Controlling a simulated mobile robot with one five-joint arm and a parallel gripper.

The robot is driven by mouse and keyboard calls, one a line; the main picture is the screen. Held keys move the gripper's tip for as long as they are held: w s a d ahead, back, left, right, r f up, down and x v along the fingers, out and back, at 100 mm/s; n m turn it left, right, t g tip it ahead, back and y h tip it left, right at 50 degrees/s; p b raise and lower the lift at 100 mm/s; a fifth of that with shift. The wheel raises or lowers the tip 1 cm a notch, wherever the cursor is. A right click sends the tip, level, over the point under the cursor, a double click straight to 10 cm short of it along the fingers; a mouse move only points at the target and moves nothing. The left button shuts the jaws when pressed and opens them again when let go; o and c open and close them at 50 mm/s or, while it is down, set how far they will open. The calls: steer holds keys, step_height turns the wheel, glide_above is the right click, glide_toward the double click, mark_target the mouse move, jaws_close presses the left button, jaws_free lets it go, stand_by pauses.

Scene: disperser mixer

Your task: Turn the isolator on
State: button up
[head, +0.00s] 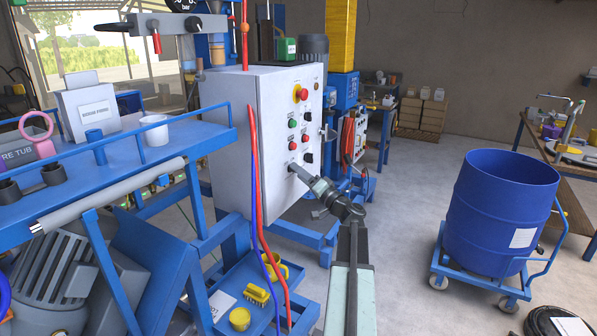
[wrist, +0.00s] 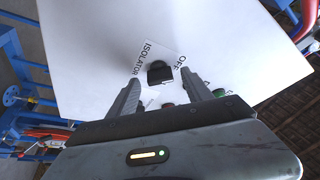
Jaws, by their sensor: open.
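The isolator is a black rotary knob (wrist: 160,73) on a white plate marked ISOLATOR and OFF in the wrist view. It sits on the front of the white control cabinet (head: 268,95). My gripper (wrist: 162,80) is open, with one finger on each side of the knob's near side. The fingertips look close to the panel; I cannot tell whether they touch the knob. In the head view my gripper (head: 299,174) reaches the low part of the cabinet front and mostly hides the isolator. The knob's exact pointing direction is unclear.
A red emergency stop (head: 301,93) on yellow and several green, red and black controls sit above the isolator. Red and blue hoses (head: 256,165) hang at the cabinet's left edge. A blue drum (head: 500,205) stands on a trolley at right. Floor between is clear.

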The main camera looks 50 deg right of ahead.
steer(key=shift+w+r, duration=0.15)
steer(key=shift+w, duration=0.3)
jaws_close()
steer(key=shift+d+r+m+g+p, duration=0.15)
steer(key=shift+m+g+p, duration=0.8)
steer(key=shift+m+p, duration=1.35)
steer(key=shift+a+r+m+g+p, duration=0.15)
steer(key=shift+m+g+p, duration=0.75)
steer(key=shift+m+p, duration=1.4)
steer(key=shift+d+r+m+g+p, duration=0.15)
steer(key=shift+m+g+p, duration=1.15)
steer(key=shift+m, duration=1.6)
steer(key=shift+s+f+t+p, duration=0.1)
steer(key=shift+t+p, duration=0.15)
steer(key=shift+p, duration=0.1)
jaws_free()
